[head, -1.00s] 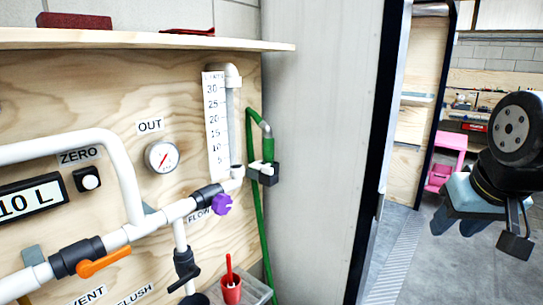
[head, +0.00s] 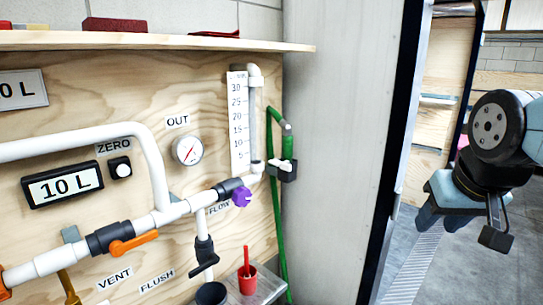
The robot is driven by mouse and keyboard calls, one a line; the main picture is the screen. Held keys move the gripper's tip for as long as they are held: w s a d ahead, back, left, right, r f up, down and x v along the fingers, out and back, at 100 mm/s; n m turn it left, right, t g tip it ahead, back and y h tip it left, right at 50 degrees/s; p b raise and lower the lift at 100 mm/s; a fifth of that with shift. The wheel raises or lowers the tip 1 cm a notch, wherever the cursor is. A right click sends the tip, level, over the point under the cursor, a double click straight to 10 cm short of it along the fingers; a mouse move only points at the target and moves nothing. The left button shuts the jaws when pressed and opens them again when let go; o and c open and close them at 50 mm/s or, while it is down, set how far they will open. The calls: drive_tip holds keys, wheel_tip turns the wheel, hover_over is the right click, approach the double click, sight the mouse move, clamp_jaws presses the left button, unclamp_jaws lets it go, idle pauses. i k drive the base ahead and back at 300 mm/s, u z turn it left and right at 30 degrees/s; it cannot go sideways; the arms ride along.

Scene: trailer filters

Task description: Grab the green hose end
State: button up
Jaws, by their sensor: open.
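The green hose (head: 277,222) hangs along the right edge of the plywood panel. Its upper end bends over to a grey tip, and a green part (head: 287,148) sits in a dark holder (head: 283,171) beside the scale tube. The lower part of the hose runs down behind the clear tray. My gripper (head: 448,225) is at the right of the head view, well apart from the hose, over the open doorway and floor. Its fingers point down and are apart, with nothing seen between them.
White pipes carry an orange-handled valve (head: 134,243) and a purple knob (head: 241,196). A shelf (head: 160,41) juts out above the panel. A red cup (head: 247,279) stands on a clear tray below. A grey wall (head: 335,150) and dark door frame (head: 395,150) lie between the hose and my gripper.

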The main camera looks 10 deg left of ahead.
sight(287, 138)
drive_tip(key=u, duration=1.15)
drive_tip(key=k, duration=0.95)
drive_tip(key=z, duration=1.1)
drive_tip(key=i, duration=1.5)
drive_tip(key=u, duration=0.05)
